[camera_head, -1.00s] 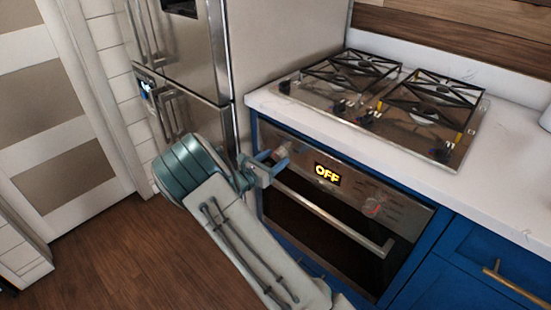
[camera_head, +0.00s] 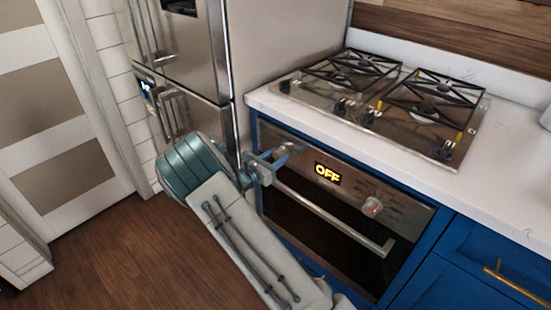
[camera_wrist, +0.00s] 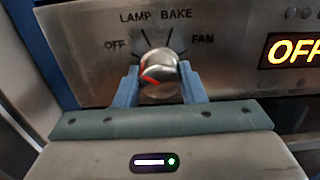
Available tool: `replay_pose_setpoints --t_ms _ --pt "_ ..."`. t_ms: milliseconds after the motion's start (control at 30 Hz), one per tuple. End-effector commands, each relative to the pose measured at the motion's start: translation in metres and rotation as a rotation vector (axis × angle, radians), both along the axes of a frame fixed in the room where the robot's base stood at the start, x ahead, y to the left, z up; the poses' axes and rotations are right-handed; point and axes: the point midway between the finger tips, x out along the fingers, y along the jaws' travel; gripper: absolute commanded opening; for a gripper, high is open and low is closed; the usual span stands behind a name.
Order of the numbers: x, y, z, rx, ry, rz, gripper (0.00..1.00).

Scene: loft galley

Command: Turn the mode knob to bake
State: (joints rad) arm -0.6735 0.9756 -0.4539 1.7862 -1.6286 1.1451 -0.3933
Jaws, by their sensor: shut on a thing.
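The mode knob (camera_wrist: 159,75) is a round silver knob with a red mark on its face, on the steel oven panel. Labels OFF, LAMP, BAKE and FAN are arranged around its upper side in the wrist view. The red mark lies on the lower left part of the face, not toward BAKE. My gripper (camera_wrist: 160,88) has its two blue-grey fingers on the left and right sides of the knob, shut on it. In the head view my gripper (camera_head: 279,159) is at the panel's left end and largely hides the knob. The oven display (camera_head: 327,174) reads OFF.
A second knob (camera_head: 372,206) with a red mark sits right of the display. The oven handle (camera_head: 330,218) runs below the panel. A steel fridge (camera_head: 187,70) stands close on the left. The counter (camera_head: 285,107) with a gas hob (camera_head: 385,105) is above the oven.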

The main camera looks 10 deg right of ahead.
Motion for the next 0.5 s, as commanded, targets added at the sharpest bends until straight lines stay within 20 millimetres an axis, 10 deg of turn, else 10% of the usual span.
replay_pose_setpoints --t_ms 500 --pt "-0.001 -0.0002 -0.0061 0.24 -0.326 0.0 0.14"
